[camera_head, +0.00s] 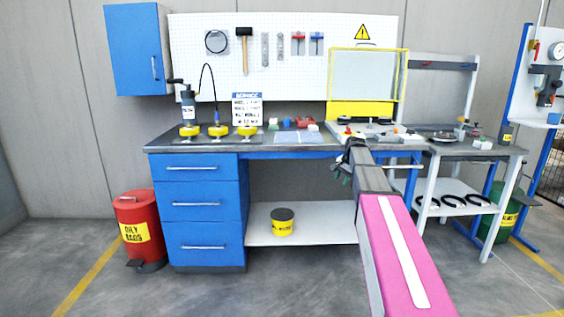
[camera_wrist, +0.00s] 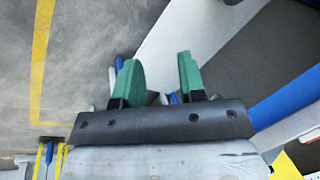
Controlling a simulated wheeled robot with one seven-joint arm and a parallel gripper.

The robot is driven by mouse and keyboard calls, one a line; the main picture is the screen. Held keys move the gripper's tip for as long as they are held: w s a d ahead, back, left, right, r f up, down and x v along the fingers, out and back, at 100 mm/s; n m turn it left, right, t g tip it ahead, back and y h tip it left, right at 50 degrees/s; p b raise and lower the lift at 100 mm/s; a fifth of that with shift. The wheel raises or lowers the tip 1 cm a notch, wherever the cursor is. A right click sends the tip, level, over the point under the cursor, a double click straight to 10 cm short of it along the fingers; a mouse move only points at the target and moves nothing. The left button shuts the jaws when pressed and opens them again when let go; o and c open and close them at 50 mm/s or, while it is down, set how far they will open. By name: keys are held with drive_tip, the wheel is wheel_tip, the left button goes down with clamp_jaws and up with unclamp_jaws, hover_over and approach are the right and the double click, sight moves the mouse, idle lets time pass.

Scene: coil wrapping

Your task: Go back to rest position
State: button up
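My gripper (camera_head: 344,166) hangs at the far end of my arm in the head view, in front of the workbench's front edge. In the wrist view, my gripper (camera_wrist: 158,62) shows two green fingers standing well apart. Nothing is between them, so it is open and empty. Floor and parts of the bench show beyond the fingers. In the head view my arm hides part of the bench front and the room beneath it.
The workbench (camera_head: 160,147) carries several yellow-based items at left and a yellow-framed guard (camera_head: 328,75) at right. A red bin (camera_head: 140,225) stands left. A yellow-labelled can (camera_head: 283,222) sits on the lower shelf (camera_head: 325,218). A side table (camera_head: 505,150) stands right. Floor in front is clear.

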drive_tip(key=s+a+f+n, duration=0.2)
drive_tip(key=s+f, duration=0.6)
drive_tip(key=s, duration=0.3)
drive_tip(key=s+a+f+n+g+h, duration=0.1)
drive_tip(key=s+a+f+n, duration=0.2)
drive_tip(key=s+f, duration=0.5)
drive_tip(key=s+a+f+n+g+h, duration=0.1)
drive_tip(key=s+a+f+n, duration=0.1)
drive_tip(key=s+f, duration=0.6)
drive_tip(key=s+a, duration=0.1)
drive_tip(key=s, duration=0.6)
drive_tip(key=shift+s+n, duration=0.4)
drive_tip(key=shift+w, duration=0.1)
